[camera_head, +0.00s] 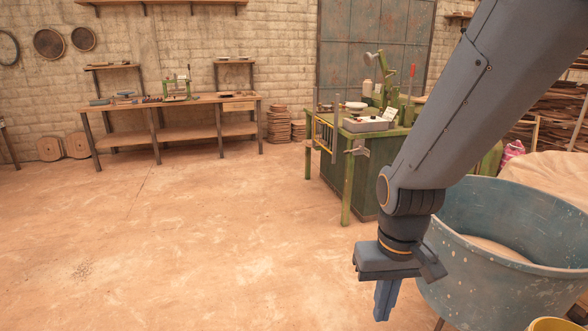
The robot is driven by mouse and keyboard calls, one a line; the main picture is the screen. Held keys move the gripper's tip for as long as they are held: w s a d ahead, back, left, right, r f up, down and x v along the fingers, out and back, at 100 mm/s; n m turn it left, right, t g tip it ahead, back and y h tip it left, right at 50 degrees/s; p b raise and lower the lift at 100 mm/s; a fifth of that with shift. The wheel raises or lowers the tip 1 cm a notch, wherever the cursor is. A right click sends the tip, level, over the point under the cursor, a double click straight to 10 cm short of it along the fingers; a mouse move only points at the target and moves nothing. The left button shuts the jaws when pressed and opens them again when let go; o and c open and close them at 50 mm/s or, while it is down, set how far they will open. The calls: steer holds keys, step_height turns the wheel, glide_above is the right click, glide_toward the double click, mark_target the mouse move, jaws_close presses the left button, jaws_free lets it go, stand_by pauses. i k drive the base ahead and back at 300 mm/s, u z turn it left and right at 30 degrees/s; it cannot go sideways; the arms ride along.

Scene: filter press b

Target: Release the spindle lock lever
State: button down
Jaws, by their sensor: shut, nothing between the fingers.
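My gripper (382,316) hangs from my arm at the lower right, pointing down. Its fingers are together and hold nothing. Beyond it stands a green workbench (360,185) with machine parts on top. An upright lever with a red handle (411,76) rises at the back right of this bench. A green-framed device with an angled arm (374,62) stands near it. I cannot tell which part is the spindle lock lever. My gripper is well apart from the bench, nearer to me. My arm hides the right part of the bench.
A large blue tub (470,290) stands close to the right of my gripper, with a yellow container (549,325) in front. A long wooden bench (170,104) with another green device (181,88) stands by the back wall. The floor at left and centre is clear.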

mark_target(360, 148)
steer(key=i, duration=3.7)
steer(key=u, duration=0.3)
